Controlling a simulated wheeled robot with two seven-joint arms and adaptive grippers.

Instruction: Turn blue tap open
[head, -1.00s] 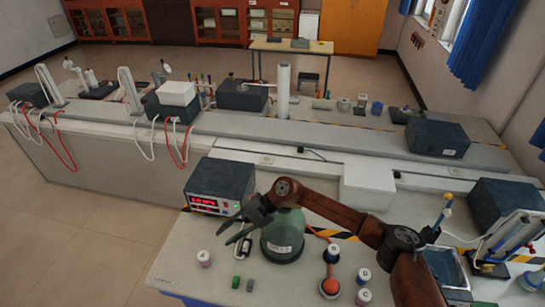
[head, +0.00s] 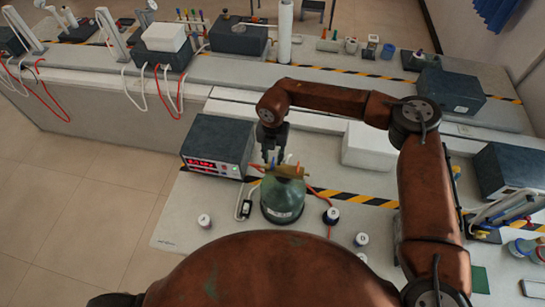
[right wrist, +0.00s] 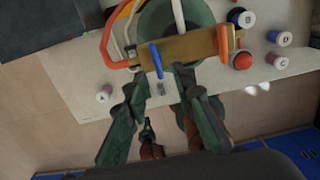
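A brass block with taps (head: 290,172) sits on top of a green glass vessel (head: 283,205) in the head view. In the right wrist view the blue tap (right wrist: 156,60) is a bright blue lever in front of the brass block (right wrist: 195,48). An orange lever and a white lever are beside it. My right gripper (head: 271,150) is above the block, pointing down. In the wrist view the right gripper (right wrist: 161,76) is open, its fingers apart on both sides of the blue lever's lower end. Contact cannot be told. A small dark shape low in the wrist view may be my left gripper (right wrist: 147,130).
A grey instrument box (head: 217,145) with a red display stands left of the vessel. Small labelled jars (head: 331,216) stand to its right and one at its left. A white block (head: 369,146) is behind at the right.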

